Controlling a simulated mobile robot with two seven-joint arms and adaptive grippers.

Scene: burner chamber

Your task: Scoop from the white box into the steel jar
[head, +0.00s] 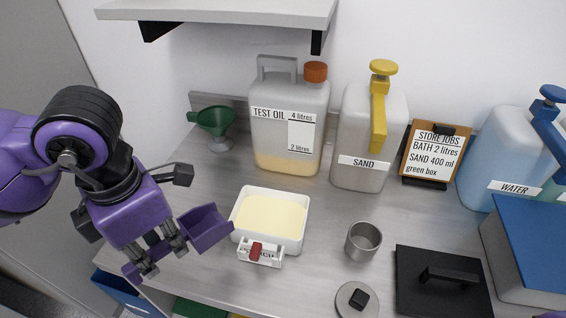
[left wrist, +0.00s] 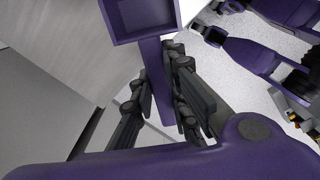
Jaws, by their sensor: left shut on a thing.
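My left gripper (head: 160,256) is shut on the handle of a purple scoop (head: 205,228). The scoop's bowl is just left of the white box (head: 236,226), over the counter's front edge area, and looks empty. The scoop also shows at the top of the left wrist view (left wrist: 143,18), its handle between the fingers (left wrist: 165,100). The white box is open and holds pale yellow material. The steel jar (head: 363,241) stands open and upright to the right of the box.
A small white unit with a red switch (head: 257,251) sits at the box's front. A knobbed lid (head: 357,300) and a black handled plate (head: 440,285) lie near the jar. Behind stand a green funnel (head: 215,120), test oil can (head: 289,135) and sand jug (head: 365,135).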

